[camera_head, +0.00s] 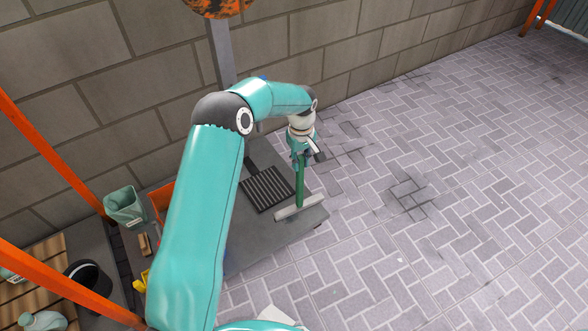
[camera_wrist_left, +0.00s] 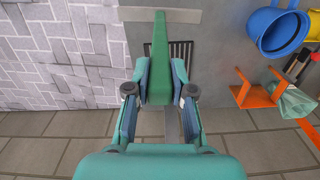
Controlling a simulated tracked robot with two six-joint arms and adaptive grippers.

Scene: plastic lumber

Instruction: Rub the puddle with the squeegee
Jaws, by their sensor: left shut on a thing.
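The squeegee has a green handle (camera_head: 300,184) and a pale grey crosswise head (camera_head: 299,208). My left gripper (camera_head: 301,155) is shut on the upper handle, and the squeegee hangs nearly upright, head down. The head is over the right part of a dark grey slab; I cannot tell whether it touches. In the left wrist view the green handle (camera_wrist_left: 161,60) runs between the fingers of my left gripper (camera_wrist_left: 160,92), with the head (camera_wrist_left: 160,15) beyond. No clear puddle shows; a dark patch (camera_head: 410,195) on the paving could be wet or stained. My right gripper is not in view.
A black grate (camera_head: 267,188) lies on the grey slab (camera_head: 262,238) beside the squeegee. A pale green bin (camera_head: 125,206) and a black pot (camera_head: 88,278) are left. A blue bucket (camera_wrist_left: 278,30) shows in the wrist view. A block wall (camera_head: 290,45) stands behind; paving right is open.

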